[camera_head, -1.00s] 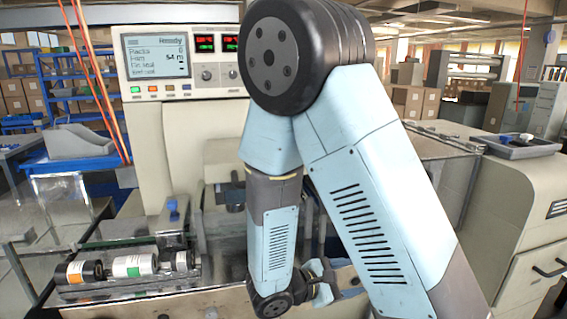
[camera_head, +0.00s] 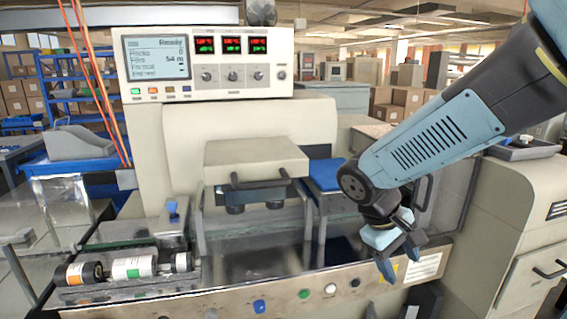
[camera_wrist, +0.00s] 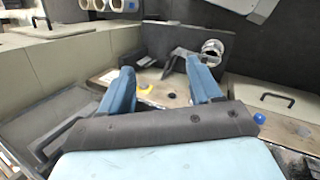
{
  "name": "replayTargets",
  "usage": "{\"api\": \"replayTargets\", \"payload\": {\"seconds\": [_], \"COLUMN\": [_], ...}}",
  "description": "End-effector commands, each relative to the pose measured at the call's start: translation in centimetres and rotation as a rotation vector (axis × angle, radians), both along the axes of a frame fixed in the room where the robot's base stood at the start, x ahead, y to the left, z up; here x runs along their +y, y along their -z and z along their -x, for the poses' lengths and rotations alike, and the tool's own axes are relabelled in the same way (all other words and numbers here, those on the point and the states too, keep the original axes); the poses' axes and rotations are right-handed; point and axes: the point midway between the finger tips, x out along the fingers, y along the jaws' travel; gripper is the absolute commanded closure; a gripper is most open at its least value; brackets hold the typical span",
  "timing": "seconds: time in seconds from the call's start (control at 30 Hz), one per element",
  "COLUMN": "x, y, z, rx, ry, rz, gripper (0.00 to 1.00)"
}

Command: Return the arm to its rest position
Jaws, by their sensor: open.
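My arm comes in from the upper right of the head view and bends down and left. My gripper (camera_head: 398,252) hangs in front of the right part of the wrapper, above its front panel. It is open, and nothing is seen between its fingers. In the wrist view my gripper (camera_wrist: 160,88) shows two blue fingers spread apart, with the panel behind them. The gripper looks clear of the panel, but the exact gap is hard to tell.
The flow wrapper's control panel (camera_head: 205,62) stands at the back, its screen reading Ready. Several rolls (camera_head: 130,266) lie at the left front. A beige sealing head (camera_head: 256,160) is in the middle. A grey tray (camera_head: 522,148) sits on the right cabinet. Orange cables (camera_head: 95,80) hang at left.

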Motion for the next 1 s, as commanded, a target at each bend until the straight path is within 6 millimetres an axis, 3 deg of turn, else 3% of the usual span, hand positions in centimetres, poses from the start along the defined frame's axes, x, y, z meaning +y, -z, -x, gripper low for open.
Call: {"api": "replayTargets", "payload": {"seconds": [0.6,0.8,1.0], "x": [-0.6,-0.5,-0.4], "y": [-10.0,-12.0,-12.3], "z": [3.4,4.0,4.2], "rx": [-0.481,-0.577,-0.595], "ry": [0.305,0.339,0.345], "rz": [-0.459,-0.524,-0.535], "gripper": [0.36,0.36,0.36]}}
